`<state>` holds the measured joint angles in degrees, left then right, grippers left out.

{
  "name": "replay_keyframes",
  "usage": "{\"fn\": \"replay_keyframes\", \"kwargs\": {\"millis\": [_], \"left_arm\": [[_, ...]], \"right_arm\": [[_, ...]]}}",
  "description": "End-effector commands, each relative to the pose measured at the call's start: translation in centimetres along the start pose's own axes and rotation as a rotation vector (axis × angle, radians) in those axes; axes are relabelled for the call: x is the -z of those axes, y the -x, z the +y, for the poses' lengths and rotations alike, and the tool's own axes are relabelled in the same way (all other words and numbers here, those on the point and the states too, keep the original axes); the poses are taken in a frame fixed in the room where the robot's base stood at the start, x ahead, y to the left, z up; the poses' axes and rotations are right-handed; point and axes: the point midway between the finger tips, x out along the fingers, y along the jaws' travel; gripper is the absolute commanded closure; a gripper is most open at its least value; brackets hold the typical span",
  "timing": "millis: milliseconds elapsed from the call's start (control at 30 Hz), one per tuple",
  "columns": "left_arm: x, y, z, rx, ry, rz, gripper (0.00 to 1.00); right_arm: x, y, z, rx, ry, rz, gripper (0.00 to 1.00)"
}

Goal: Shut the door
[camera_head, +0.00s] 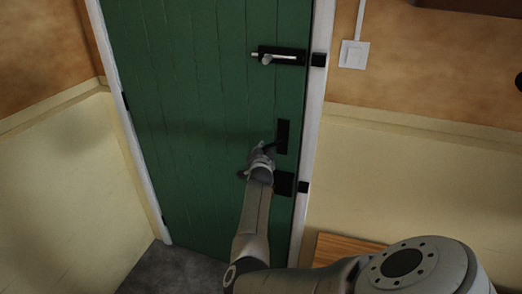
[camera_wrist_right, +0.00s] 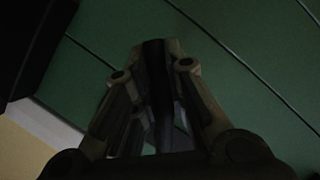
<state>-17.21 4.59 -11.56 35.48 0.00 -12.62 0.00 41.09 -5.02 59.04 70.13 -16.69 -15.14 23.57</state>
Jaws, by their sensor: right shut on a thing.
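The green plank door (camera_head: 190,90) stands within its white frame in the head view and looks flush with it; I cannot tell whether it is fully latched. A dark handle (camera_head: 272,146) on a black plate sits near the door's right edge. My right gripper (camera_head: 262,155) is at the handle. In the right wrist view, the gripper (camera_wrist_right: 160,60) is shut on a dark bar, the handle (camera_wrist_right: 157,85), with the green door (camera_wrist_right: 240,40) behind. My left gripper is in neither view.
A slide bolt (camera_head: 278,56) is mounted higher on the door, and a black lock box (camera_head: 284,184) lies below the handle. A light switch (camera_head: 354,54) is on the wall at right. A wooden surface (camera_head: 340,248) stands low beside the frame. Grey floor (camera_head: 170,272) shows at lower left.

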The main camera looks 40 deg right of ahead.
Motion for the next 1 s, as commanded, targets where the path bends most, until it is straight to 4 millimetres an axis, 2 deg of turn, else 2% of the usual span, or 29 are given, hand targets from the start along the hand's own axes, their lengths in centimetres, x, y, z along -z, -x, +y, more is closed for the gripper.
{"fn": "replay_keyframes", "kwargs": {"millis": [267,467,700,733,800,900,1000], "left_arm": [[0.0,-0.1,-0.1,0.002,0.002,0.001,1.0],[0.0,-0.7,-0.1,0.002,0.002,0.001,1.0],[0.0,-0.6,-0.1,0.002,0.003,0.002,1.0],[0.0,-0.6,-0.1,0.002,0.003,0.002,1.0],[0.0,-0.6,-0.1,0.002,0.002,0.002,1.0],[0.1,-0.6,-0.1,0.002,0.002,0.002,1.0],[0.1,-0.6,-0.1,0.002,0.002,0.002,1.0]], "right_arm": [[0.1,-0.1,-0.2,0.005,0.001,0.002,1.0],[0.6,-1.2,0.0,0.017,0.006,-0.011,1.0],[0.6,-1.2,-0.1,0.018,0.004,-0.012,1.0],[0.6,-1.2,-0.1,0.018,0.004,-0.012,0.84],[0.6,-1.2,-0.1,0.018,0.004,-0.012,0.75],[0.6,-1.2,-0.1,0.017,0.003,-0.013,0.65],[0.6,-1.2,0.0,0.017,0.003,-0.013,0.65]]}}
